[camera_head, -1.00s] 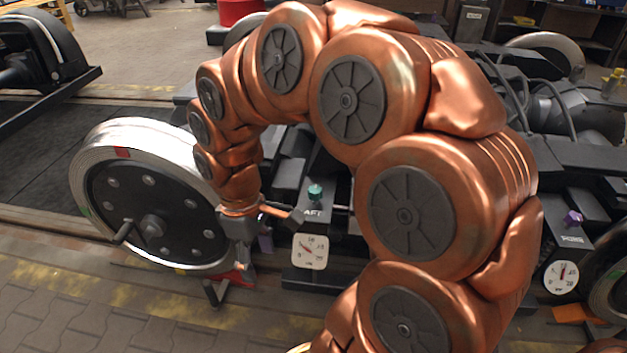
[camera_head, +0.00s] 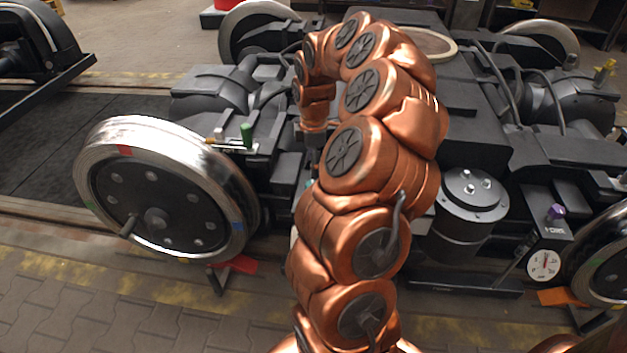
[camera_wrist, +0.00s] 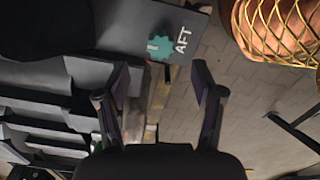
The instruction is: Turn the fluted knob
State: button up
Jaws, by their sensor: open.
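A teal fluted knob (camera_wrist: 160,45) with a lobed rim and a pale mark shows from above in the wrist view. It sits on a dark plate (camera_wrist: 135,24) beside the white letters AFT. My gripper (camera_wrist: 161,80) is open and empty, its two dark fingers spread wide. The knob lies beyond the fingertips, toward the top of the picture, and is not between them. In the head view my arm covers most of the AFT box. A purple knob (camera_head: 556,212) stands on another box with a dial (camera_head: 543,265) at the right.
A large wheel (camera_head: 160,190) with a crank stands left of my arm. A green cylinder (camera_head: 247,136) stands on the bogie behind it. A round black canister (camera_head: 470,200) is right of my arm. Paved floor (camera_head: 120,310) is clear in front.

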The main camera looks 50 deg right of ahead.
aim_at(313, 181)
notch_tip(313, 181, down, 7)
jog(key=shift+a+f+b, duration=0.1)
jog(key=shift+b, duration=0.65)
jog(key=c, duration=1.1)
